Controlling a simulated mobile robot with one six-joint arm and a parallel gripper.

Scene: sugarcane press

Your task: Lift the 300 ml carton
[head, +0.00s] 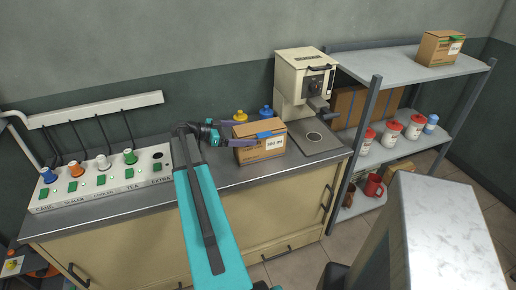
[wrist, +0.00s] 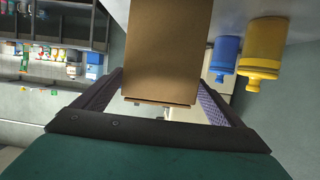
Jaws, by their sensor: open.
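The brown carton (head: 262,148) with a white label reading "300 ml" stands upright on the grey counter (head: 226,178), left of the press machine. My gripper (head: 254,138) reaches in from the left, its purple-padded fingers along the carton's near and far sides. In the wrist view the carton (wrist: 167,48) fills the space between the two fingers of my gripper (wrist: 160,84). The fingers are open, with a gap showing beside the carton's lower end in that view. Whether either finger touches the carton cannot be told.
A yellow bottle (head: 240,115) and a blue bottle (head: 266,112) stand behind the carton. The cream machine (head: 304,78) is close on its right. A control panel (head: 100,178) with coloured knobs is at left. Another carton (head: 440,48) sits on the top shelf (head: 395,68).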

